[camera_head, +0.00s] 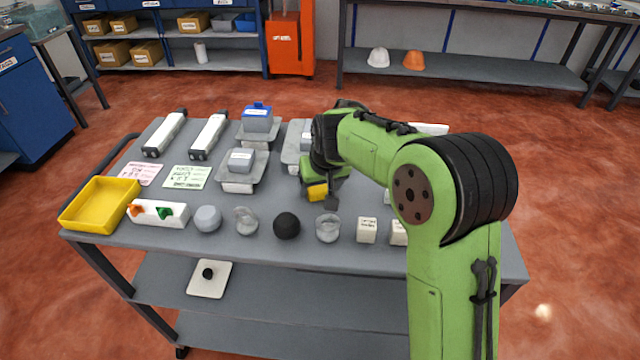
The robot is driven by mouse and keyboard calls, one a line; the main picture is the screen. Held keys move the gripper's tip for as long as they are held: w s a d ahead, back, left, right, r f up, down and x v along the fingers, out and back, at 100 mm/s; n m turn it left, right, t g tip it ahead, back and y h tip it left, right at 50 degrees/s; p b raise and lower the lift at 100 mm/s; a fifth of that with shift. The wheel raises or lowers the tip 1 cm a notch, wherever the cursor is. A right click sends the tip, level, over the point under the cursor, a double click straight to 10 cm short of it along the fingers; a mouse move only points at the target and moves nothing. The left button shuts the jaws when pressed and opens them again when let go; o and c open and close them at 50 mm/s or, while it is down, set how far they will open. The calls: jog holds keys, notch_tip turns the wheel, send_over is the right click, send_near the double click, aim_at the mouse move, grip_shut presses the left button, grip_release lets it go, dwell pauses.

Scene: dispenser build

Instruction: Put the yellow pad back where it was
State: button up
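The yellow pad (317,192) is a small yellow block at the end of my arm, just above the grey table top (280,203). My gripper (324,193) points down and appears shut on the pad. One dark finger shows at the pad's right side; the other finger is hidden. A narrow gap or contact between the pad and the table cannot be told apart. My arm hides part of the table to the right and behind.
At the front edge are a yellow tray (100,205), a white block with orange and green pieces (158,221), a grey dome (207,219), a black ball (286,226), a clear cup (327,229) and white cubes (367,230). Grey boxes (241,160) on metal trays (240,184) stand behind.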

jog(key=shift+o, duration=1)
jog(key=shift+r, duration=0.4)
jog(key=p+v, duration=0.4)
jog(key=v, duration=0.8)
jog(key=s+d+r+m+t+h, duration=0.1)
jog(key=s+d+r, duration=0.15)
jog(key=s, duration=0.45)
jog(key=s+d+r, duration=0.1)
jog(key=s+d, duration=0.3)
jog(key=s, duration=0.3)
jog(key=s+d+f, duration=0.1)
jog(key=s, duration=0.6)
jog(key=s+d+f+m, duration=0.1)
jog(key=s+f, duration=0.1)
jog(key=s, duration=0.4)
jog(key=shift+s+d+f, duration=0.25)
jog(key=shift+s+d, duration=0.1)
